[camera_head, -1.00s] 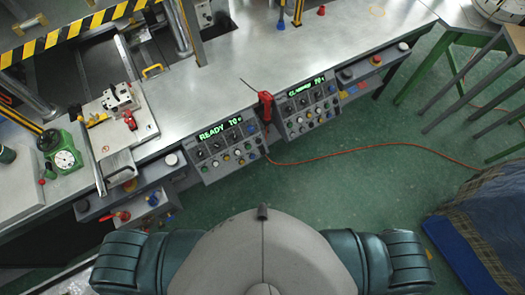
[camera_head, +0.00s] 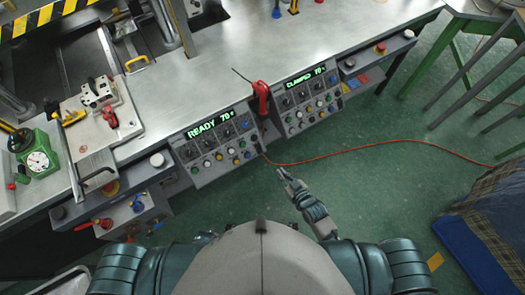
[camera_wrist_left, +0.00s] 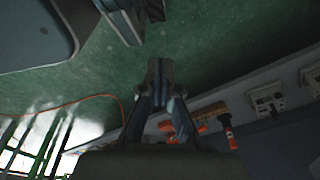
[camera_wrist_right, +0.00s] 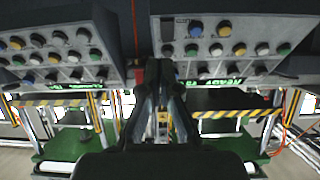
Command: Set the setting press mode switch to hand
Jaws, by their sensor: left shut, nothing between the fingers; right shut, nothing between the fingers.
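Two sloped control panels hang on the bench front in the head view. The left panel (camera_head: 214,145) reads "READY 70" and the right panel (camera_head: 308,104) reads "CLAMPED 70". Both carry dark rotary switches and coloured buttons; I cannot read which switch is the mode switch or its setting. My right gripper (camera_head: 283,174) is shut and empty, in front of and below the panels, apart from them. In the right wrist view, its fingertips (camera_wrist_right: 158,72) appear between the two upside-down panels. My left gripper (camera_wrist_left: 160,70) is shut and empty in the left wrist view, outside the head view.
A red-handled tool (camera_head: 261,92) stands between the panels. An orange cable (camera_head: 370,156) runs right across the green floor.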

